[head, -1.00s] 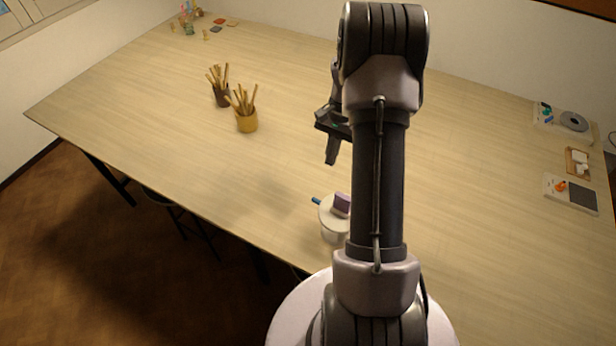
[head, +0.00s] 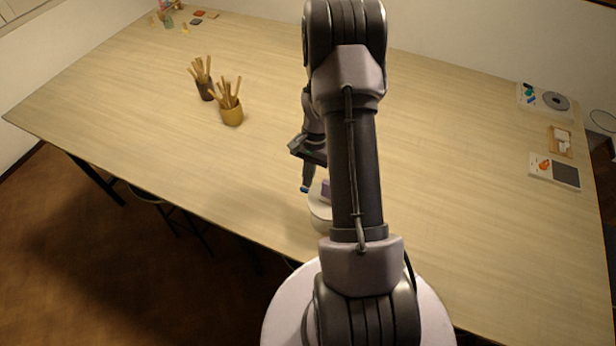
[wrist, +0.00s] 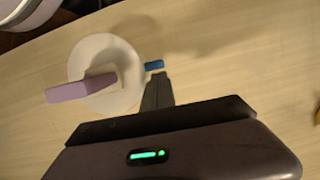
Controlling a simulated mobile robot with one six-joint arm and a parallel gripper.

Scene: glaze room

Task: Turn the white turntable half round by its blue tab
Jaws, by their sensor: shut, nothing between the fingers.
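The white turntable (head: 319,213) stands on the table near its front edge, partly hidden behind my arm in the head view. The wrist view shows its round white top (wrist: 104,62) with a purple block (wrist: 82,88) standing on it. The blue tab (wrist: 154,65) sticks out from the turntable's rim; in the head view the tab (head: 304,189) shows at my fingertips. My gripper (wrist: 157,76) is shut and empty. Its fingertips are right beside the tab; I cannot tell whether they touch it.
A dark cup (head: 206,91) and a yellow cup (head: 231,116) of wooden tools stand further back on the table (head: 150,120). Boards with small items (head: 554,171) lie at the right edge. The table left of the turntable is clear.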

